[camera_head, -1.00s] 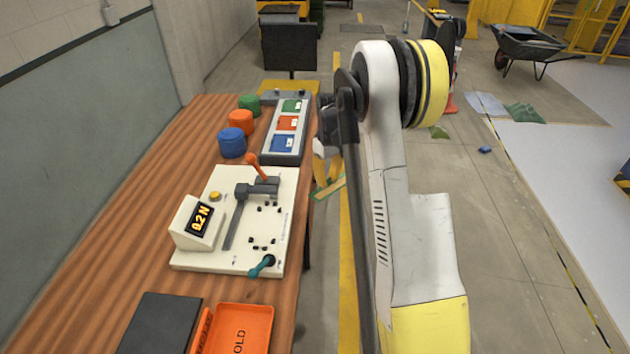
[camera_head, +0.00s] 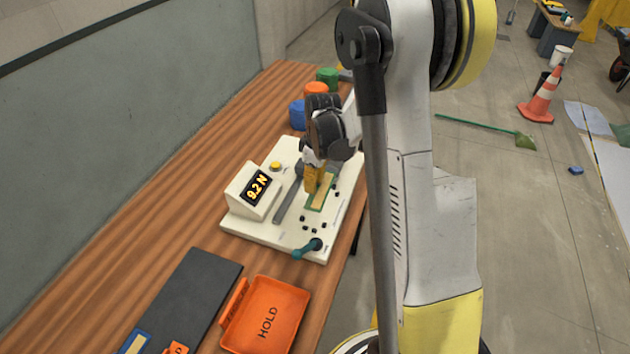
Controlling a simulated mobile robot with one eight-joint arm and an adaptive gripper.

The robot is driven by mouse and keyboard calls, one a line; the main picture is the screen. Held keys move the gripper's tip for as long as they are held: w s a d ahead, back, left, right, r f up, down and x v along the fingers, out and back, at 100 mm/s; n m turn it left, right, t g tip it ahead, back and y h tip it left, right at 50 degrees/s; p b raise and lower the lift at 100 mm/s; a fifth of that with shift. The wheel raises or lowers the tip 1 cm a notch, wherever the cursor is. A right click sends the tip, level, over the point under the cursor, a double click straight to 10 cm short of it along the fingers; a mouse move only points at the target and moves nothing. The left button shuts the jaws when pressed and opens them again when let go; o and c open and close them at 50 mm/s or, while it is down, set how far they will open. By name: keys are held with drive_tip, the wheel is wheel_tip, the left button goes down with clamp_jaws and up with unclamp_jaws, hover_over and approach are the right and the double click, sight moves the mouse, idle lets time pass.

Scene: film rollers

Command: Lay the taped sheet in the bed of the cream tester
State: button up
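The cream tester (camera_head: 262,238) stands on the wooden bench, its display reading what looks like 9.2 N. My gripper (camera_head: 313,181) is over the right part of the tester, pointing down, with its yellow fingers at the far end of the taped sheet. The taped sheet (camera_head: 321,196) is green with a tan strip and lies over the bed area among small black pegs. My gripper appears shut on it. I cannot tell whether the sheet touches the bed or hangs just above it. The gripper hides the tester's far end and orange lever.
A teal lever (camera_head: 308,248) sits at the tester's near edge, and a dark grey bar (camera_head: 289,193) runs along the bed's left. An orange HOLD tray (camera_head: 268,322) and a black mat (camera_head: 190,295) lie nearer. Blue (camera_head: 297,115), orange and green pots stand behind.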

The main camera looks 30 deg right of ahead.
drive_tip(key=shift+f+b, duration=2.4)
drive_tip(key=shift+f, duration=1.25)
drive_tip(key=shift+f+b, duration=0.2)
drive_tip(key=shift+b, duration=0.1)
drive_tip(key=o, duration=0.9)
drive_tip(key=o, duration=0.5)
drive_tip(key=shift+c, duration=0.2)
drive_tip(key=shift+r, duration=0.1)
drive_tip(key=shift+r+p, duration=2.3)
drive_tip(key=shift+r, duration=1.15)
